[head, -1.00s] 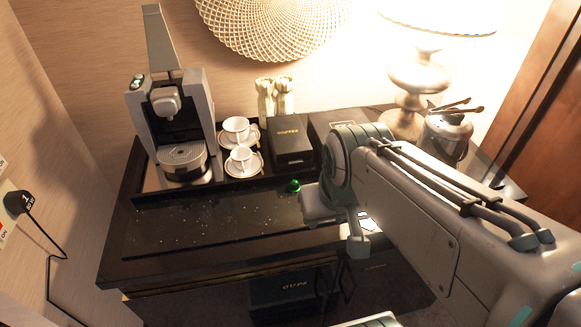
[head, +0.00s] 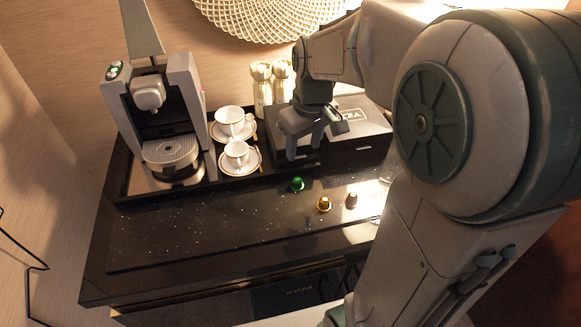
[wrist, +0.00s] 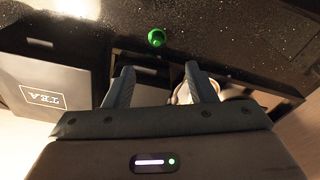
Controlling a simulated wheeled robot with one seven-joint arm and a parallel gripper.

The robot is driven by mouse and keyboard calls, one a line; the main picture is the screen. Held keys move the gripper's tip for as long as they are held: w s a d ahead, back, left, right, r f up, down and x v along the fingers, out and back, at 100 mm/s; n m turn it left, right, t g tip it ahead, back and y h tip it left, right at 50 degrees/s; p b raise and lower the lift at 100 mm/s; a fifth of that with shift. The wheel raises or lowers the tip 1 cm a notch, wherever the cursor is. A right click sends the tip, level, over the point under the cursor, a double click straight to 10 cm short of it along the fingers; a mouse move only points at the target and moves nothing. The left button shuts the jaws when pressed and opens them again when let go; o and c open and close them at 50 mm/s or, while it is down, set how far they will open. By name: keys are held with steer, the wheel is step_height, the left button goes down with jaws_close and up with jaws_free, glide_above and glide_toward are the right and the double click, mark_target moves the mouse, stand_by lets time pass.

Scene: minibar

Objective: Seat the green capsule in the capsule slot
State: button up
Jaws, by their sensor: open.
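The green capsule (head: 297,184) lies on the dark counter in front of the black tray; in the wrist view the green capsule (wrist: 156,37) shows beyond my fingertips. My gripper (head: 305,152) is open and empty, above and behind the capsule, apart from it. In the wrist view my gripper (wrist: 160,78) has its two fingers spread. The coffee machine (head: 160,115) stands at the left with its lever (head: 141,28) raised. The capsule slot itself cannot be made out.
Two white cups, a rear cup (head: 231,121) and a front cup (head: 237,154), stand on saucers beside the machine. A gold capsule (head: 324,204) and a brown capsule (head: 351,199) lie right of the green one. A tea box (head: 358,130) stands behind. The counter's left front is clear.

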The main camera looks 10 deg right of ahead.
glide_above(297, 179)
steer(key=s, duration=0.1)
step_height(297, 179, down, 9)
steer(key=shift+s+d+r, duration=0.15)
steer(key=shift+r, duration=0.05)
steer(key=shift+w+f+p, duration=0.2)
steer(key=shift+f+p, duration=0.05)
steer(key=shift+f, duration=0.65)
steer(key=shift+w+f+p, duration=0.2)
steer(key=shift+w+f, duration=0.05)
steer(key=shift+f, duration=0.6)
steer(key=shift+w+f+p, duration=0.2)
steer(key=shift+f+p, duration=0.05)
steer(key=shift+f, duration=0.65)
steer(key=c, duration=1.1)
jaws_close()
